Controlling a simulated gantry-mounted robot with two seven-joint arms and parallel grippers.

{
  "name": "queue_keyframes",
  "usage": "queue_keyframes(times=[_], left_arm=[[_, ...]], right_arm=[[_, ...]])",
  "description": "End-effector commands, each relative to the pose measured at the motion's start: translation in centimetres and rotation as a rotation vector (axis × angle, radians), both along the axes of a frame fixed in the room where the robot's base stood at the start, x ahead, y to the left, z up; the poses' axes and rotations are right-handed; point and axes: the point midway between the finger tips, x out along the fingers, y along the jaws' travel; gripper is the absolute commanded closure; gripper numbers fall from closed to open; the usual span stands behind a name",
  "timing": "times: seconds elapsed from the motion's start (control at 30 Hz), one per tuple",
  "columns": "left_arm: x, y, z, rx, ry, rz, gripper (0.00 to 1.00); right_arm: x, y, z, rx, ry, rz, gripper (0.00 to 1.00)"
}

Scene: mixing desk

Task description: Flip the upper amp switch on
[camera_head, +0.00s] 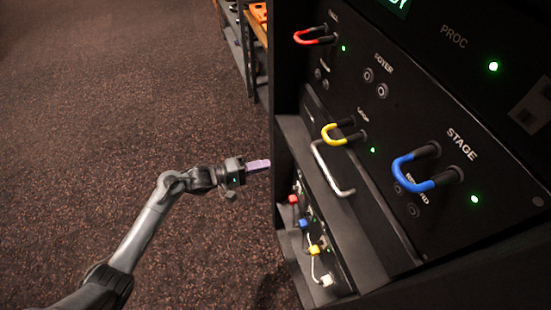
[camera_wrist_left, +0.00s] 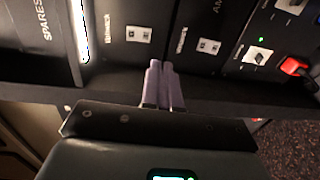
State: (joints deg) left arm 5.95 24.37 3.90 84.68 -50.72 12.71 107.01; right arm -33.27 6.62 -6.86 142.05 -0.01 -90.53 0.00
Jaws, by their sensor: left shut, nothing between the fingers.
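My left gripper (camera_head: 262,164) is in front of the lower part of the black rack's left edge in the head view. Its purple fingers are shut and hold nothing. In the left wrist view the gripper (camera_wrist_left: 160,64) points at a dark panel with partly readable "AM" lettering. Two white switches show beyond the fingertips: one switch (camera_wrist_left: 138,34) nearer the silver handle, and another switch (camera_wrist_left: 208,46) farther right. The wrist picture is turned sideways, so the one nearer the handle appears to be the upper one. Neither switch's position is clear. The fingers appear apart from both.
A silver handle (camera_head: 333,168) sits on a drawer; the wrist view shows "SPARES" beside it. Red, blue, yellow and white plugs (camera_head: 303,223) are low in the rack. Red (camera_head: 308,40), yellow (camera_head: 333,136) and blue (camera_head: 405,172) loops stick out above. Carpet (camera_head: 120,120) is clear.

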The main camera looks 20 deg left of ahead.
Motion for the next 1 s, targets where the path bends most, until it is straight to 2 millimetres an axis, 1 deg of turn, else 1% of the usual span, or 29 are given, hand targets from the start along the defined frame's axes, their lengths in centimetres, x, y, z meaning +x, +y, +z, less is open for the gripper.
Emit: queue_keyframes(times=[0.1,0.3,0.8,0.87,0.97,1.0], left_arm=[[-1.0,1.1,-0.2,0.001,0.001,0.001,1.0],[-1.9,1.9,-0.3,0.0,0.0,-0.001,1.0],[-2.0,2.0,-0.4,0.0,0.001,-0.001,1.0],[-2.2,2.0,-0.8,0.0,0.009,-0.001,1.0],[-3.3,1.7,-2.3,-0.006,0.038,-0.001,1.0],[-3.9,1.5,-3.1,-0.011,0.054,-0.002,1.0]], right_arm=[[0.0,0.0,0.1,0.0,0.0,0.0,1.0],[0.0,0.0,0.1,0.0,0.0,0.0,1.0],[0.0,-0.2,0.1,-0.008,-0.001,0.005,1.0],[0.0,-0.2,0.1,-0.008,-0.001,0.005,1.0],[0.0,-0.2,0.1,-0.008,-0.001,0.005,1.0],[0.0,-0.2,0.1,-0.007,-0.001,0.005,1.0]])
